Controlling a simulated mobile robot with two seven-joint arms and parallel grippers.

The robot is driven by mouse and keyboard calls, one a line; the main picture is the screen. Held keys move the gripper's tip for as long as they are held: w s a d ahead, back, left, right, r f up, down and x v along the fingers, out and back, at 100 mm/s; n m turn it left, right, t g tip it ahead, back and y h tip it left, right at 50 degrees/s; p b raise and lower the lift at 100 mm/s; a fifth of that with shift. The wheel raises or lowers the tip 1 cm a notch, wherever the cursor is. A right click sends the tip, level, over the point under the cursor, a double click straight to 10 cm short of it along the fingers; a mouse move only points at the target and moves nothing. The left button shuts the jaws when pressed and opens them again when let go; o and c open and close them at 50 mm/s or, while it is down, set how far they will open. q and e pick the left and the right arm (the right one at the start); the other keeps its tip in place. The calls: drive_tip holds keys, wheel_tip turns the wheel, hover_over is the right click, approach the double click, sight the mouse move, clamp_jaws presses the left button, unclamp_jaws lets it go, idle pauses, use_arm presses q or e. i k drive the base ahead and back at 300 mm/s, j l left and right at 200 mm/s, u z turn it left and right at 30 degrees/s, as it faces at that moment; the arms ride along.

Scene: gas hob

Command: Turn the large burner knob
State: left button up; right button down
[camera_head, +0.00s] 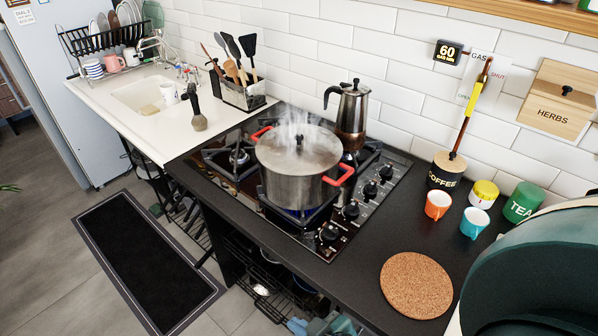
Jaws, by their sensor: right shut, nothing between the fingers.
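The gas hob (232,186) is set in the black counter, with a row of several black knobs along its right side. The nearest knob (329,234) is at the front; others, such as the far knob (386,172), run toward the wall. I cannot tell from labels which knob belongs to the large burner. A steaming steel pot (292,173) with red handles sits on the front burner, with a blue flame (296,212) under it. My left gripper is not seen.
A moka pot (352,108) stands behind the steel pot. A cork mat (416,285), an orange cup (438,205), a blue cup (474,222) and a coffee jar (446,172) are right of the knobs. A wire rack (262,282) is below the counter.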

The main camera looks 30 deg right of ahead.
sight(328, 234)
drive_tip(key=j+z, duration=0.1)
drive_tip(key=z, duration=0.3)
drive_tip(key=k+j+z, duration=0.1)
drive_tip(key=z, duration=0.35)
drive_tip(key=j+z, duration=0.1)
drive_tip(key=z, duration=0.3)
